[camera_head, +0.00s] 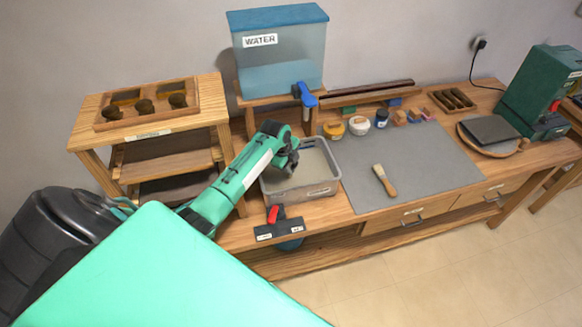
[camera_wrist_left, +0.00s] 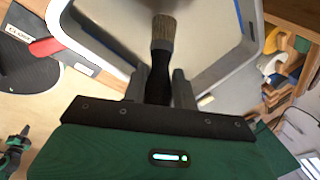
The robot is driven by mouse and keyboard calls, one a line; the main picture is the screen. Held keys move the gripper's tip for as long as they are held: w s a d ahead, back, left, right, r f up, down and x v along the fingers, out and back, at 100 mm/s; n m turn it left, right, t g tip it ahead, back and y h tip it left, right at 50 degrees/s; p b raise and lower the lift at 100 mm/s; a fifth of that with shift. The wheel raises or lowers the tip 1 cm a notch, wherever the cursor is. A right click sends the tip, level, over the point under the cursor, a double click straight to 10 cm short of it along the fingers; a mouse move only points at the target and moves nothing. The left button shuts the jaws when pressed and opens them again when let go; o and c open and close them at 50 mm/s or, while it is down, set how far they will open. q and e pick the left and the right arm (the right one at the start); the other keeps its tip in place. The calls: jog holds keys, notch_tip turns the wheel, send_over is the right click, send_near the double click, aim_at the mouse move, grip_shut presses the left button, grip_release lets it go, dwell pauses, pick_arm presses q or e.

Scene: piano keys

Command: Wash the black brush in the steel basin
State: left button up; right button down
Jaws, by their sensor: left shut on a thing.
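My left gripper (camera_head: 290,160) is over the left side of the steel basin (camera_head: 318,192) on the bench. In the left wrist view my left gripper (camera_wrist_left: 160,88) is shut on the black brush (camera_wrist_left: 160,62) by its dark handle. The brush's brown bristles (camera_wrist_left: 163,33) point away from the gripper, toward the inside of the basin, whose grey rim (camera_wrist_left: 236,64) shows too. I cannot tell whether the bristles touch anything. In the head view the gripper mostly hides the brush. My right gripper is not in view.
A water tank (camera_head: 283,55) with a blue tap (camera_head: 306,96) stands behind the basin. A red lever (camera_head: 273,214) is on the bench's front edge. A wooden-handled brush (camera_head: 384,181) lies on a grey mat (camera_head: 425,165). A wooden rack (camera_head: 165,152) stands left.

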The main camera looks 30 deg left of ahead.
pick_arm(q)
jog(key=shift+r, duration=2.8)
jog(key=shift+r, duration=3)
